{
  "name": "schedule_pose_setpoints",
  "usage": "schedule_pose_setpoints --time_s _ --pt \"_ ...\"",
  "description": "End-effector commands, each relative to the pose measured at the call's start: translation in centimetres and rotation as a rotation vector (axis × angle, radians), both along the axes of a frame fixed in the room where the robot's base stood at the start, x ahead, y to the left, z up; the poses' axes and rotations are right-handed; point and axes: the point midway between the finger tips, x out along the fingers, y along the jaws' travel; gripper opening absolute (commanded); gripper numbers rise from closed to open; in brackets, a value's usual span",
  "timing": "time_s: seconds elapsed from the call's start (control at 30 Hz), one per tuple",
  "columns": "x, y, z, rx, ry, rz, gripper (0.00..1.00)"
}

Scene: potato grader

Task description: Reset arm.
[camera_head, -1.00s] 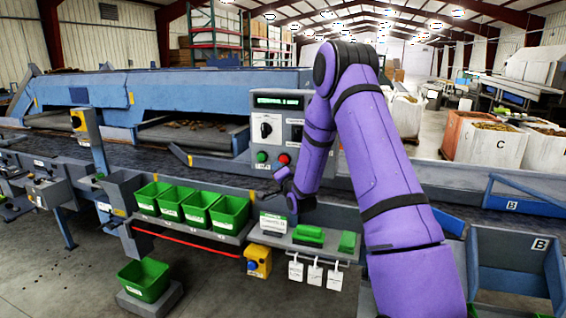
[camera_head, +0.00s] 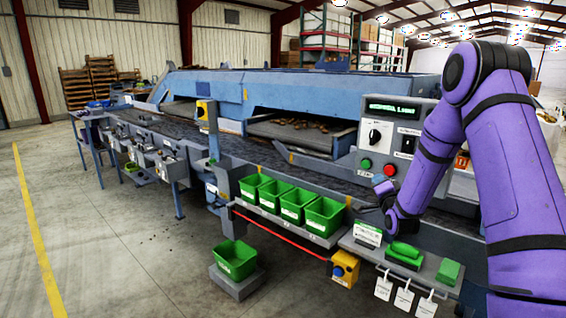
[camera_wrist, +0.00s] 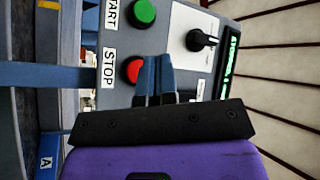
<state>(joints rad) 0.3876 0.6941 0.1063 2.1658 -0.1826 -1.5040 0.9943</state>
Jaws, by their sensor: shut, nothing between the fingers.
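My purple arm reaches over the right side of the head view. My gripper (camera_head: 383,188) hangs in front of the grey control panel (camera_head: 397,112), left of the forearm. In the wrist view the two blue-grey fingers (camera_wrist: 155,76) are close together with nothing between them. They point toward the panel, near the red STOP button (camera_wrist: 133,70). I cannot tell if they touch it. The green START button (camera_wrist: 142,13) and a black knob (camera_wrist: 201,40) show beside them. In the head view the red button (camera_head: 390,170) and green button (camera_head: 366,164) are both visible.
Several green bins (camera_head: 297,204) sit on a shelf along the blue grader (camera_head: 205,93). Another green bin (camera_head: 236,260) stands on a low block on the floor. A green-topped block (camera_head: 404,254) lies on the small shelf below my gripper. The floor at left is open, with a yellow line (camera_head: 38,235).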

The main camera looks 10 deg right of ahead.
Motion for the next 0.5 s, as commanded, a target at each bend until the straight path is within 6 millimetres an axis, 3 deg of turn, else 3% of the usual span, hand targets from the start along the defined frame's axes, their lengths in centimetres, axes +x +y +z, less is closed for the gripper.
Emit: schedule_pose_setpoints --time_s 0.27,0.5 --pt "-0.2 2.2 4.4 -0.108 0.139 0.002 0.00" --pt "-2.7 5.2 9.5 -0.263 0.351 0.013 0.00"
